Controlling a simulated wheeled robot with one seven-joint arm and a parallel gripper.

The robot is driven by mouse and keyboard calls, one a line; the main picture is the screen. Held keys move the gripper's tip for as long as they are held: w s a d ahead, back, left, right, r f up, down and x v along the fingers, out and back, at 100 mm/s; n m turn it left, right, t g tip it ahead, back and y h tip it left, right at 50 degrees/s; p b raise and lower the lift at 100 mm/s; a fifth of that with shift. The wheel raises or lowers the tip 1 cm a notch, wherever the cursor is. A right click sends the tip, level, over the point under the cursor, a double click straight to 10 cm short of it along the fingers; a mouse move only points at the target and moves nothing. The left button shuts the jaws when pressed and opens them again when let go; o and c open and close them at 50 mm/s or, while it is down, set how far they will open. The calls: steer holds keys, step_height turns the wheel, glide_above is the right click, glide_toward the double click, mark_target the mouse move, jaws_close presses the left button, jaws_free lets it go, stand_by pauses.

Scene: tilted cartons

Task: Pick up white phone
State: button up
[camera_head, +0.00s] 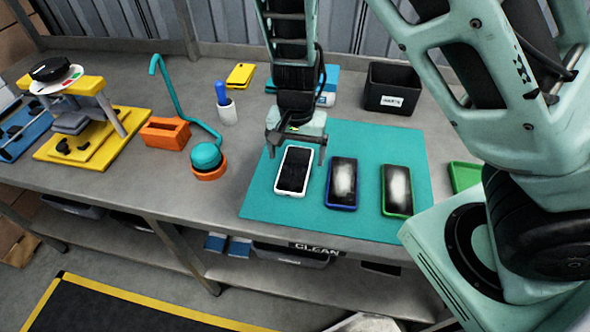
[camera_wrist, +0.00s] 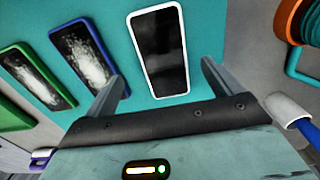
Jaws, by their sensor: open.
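The white phone (camera_head: 294,171) has a white frame and a dark screen. It lies flat at the left of the teal mat (camera_head: 262,207) and also shows in the wrist view (camera_wrist: 160,52). My gripper (camera_head: 296,157) is open above it. In the head view the fingertips appear on either side of the phone's upper part. In the wrist view the fingers (camera_wrist: 165,79) point towards the phone's near end, one on each side. I cannot tell the exact height, and I see no contact.
A blue phone (camera_head: 342,182) and a green phone (camera_head: 397,190), both with whitish marks on their screens, lie to the right of the white phone. An orange base with a teal ball (camera_head: 206,158) stands left of the mat. A black bin (camera_head: 391,88) stands behind.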

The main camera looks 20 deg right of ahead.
mark_target(295, 169)
steer(key=f, duration=0.4)
steer(key=shift+w+a+f, duration=0.1)
steer(key=shift+w+f, duration=0.2)
steer(key=shift+f, duration=0.1)
steer(key=c, duration=1.2)
